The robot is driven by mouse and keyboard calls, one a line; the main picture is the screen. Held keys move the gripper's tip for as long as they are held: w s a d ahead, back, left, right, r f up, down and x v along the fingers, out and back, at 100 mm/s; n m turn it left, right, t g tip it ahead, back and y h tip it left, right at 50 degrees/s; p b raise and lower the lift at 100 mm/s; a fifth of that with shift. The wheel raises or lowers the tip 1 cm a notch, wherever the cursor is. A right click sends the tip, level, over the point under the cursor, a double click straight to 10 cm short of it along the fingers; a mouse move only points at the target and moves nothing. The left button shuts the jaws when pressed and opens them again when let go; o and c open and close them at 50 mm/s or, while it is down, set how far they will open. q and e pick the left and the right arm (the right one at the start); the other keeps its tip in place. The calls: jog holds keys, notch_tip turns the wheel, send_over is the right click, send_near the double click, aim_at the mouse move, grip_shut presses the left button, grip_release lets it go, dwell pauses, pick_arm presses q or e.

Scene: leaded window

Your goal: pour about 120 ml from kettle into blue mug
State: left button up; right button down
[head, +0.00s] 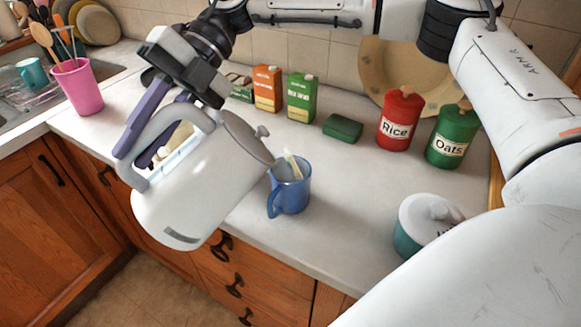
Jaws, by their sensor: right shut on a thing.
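The white kettle (200,185) is tilted in the air at the counter's front edge, its lid and pouring end toward the blue mug. My right gripper (152,135), with purple fingers, is shut on the kettle's handle (135,172). The blue mug (290,190) stands upright on the counter, just right of the kettle's lid end. A thin pale shape (292,166) shows at the mug's mouth; I cannot tell whether it is liquid or an object. The liquid level in the mug is hidden. My left gripper is not in view.
Orange (267,88) and green (302,97) cartons, a green block (342,128), and red Rice (399,120) and green Oats (452,135) canisters stand behind the mug. A teal lidded pot (425,225) is at right. A pink utensil cup (77,87) is at left.

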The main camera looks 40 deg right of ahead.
aim_at(114, 168)
jog(key=shift+a+r, duration=0.1)
jog(key=shift+r, duration=0.15)
jog(key=shift+w+a+f+h, duration=0.15)
jog(key=shift+a+h, duration=0.15)
jog(key=shift+h, duration=0.2)
jog(key=a+f+h, duration=0.2)
jog(key=w+a+f+m+h, duration=0.1)
jog(key=shift+a+f+g, duration=0.1)
jog(key=shift+a+g, duration=0.2)
jog(key=shift+a, duration=0.1)
notch_tip(114, 168, down, 8)
jog(key=a+m+g+h, duration=0.1)
jog(key=a+h, duration=0.1)
jog(key=h, duration=0.4)
jog(key=shift+w+a+f, duration=0.15)
jog(key=shift+w+a, duration=0.15)
jog(key=shift+a, duration=0.05)
